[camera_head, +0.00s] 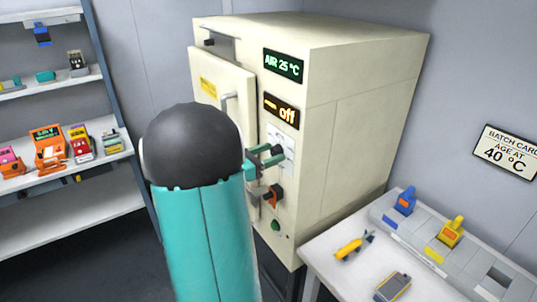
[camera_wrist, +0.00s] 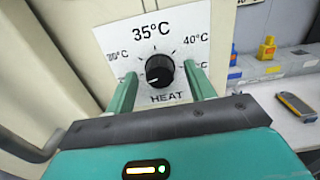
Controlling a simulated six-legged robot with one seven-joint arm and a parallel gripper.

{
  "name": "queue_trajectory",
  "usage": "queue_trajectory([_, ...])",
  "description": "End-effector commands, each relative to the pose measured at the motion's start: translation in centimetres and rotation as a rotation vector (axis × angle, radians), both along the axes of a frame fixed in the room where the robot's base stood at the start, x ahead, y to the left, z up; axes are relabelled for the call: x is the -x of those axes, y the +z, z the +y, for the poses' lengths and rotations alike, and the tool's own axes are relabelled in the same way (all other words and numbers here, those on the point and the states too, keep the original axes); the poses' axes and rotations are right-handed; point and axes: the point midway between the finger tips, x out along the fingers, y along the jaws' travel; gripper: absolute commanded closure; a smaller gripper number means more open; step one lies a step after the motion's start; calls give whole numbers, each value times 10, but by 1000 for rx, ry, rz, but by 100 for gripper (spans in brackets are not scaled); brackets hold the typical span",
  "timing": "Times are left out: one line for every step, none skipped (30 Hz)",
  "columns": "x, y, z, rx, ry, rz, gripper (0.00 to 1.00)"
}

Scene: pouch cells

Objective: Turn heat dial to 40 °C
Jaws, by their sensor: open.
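The heat dial (camera_wrist: 152,74) is a black round knob on a white label marked HEAT, with 35 °C at the top, 30 °C to the left and 40 °C to the right. A pale pointer mark on the knob seems to face lower left. My gripper (camera_wrist: 163,72) is open, with one teal finger on each side of the dial; whether they touch it is unclear. The oven (camera_head: 345,130) displays AIR 25 °C and off.
The oven door (camera_head: 222,75) has a handle beside my arm. An orange-and-black switch (camera_head: 273,195) and a green button (camera_head: 276,225) sit below the label. A white table (camera_head: 325,255) at right holds a tray with pouch-like items. Shelves (camera_head: 75,205) stand left. A wall card reads AGE AT 40 °C.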

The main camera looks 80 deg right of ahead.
Motion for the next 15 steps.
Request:
queue_trajectory([0,0,0,0,0,0,46])
queue_trajectory([0,0,0,0,1,0,46])
queue_trajectory([0,0,0,0,1,0,46])
queue_trajectory([0,0,0,0,1,0,46])
queue_trajectory([0,0,0,0,1,0,46])
queue_trajectory([0,0,0,0,1,0,50])
queue_trajectory([0,0,0,0,1,0,56])
queue_trajectory([0,0,0,0,1,0,62])
queue_trajectory([0,0,0,0,1,0,69])
queue_trajectory([0,0,0,0,1,0,75])
queue_trajectory([0,0,0,0,1,0,81])
queue_trajectory([0,0,0,-1,1,-1,89])
queue_trajectory([0,0,0,0,1,-1,91])
queue_trajectory([0,0,0,0,1,-1,91])
queue_trajectory([0,0,0,0,1,-1,91])
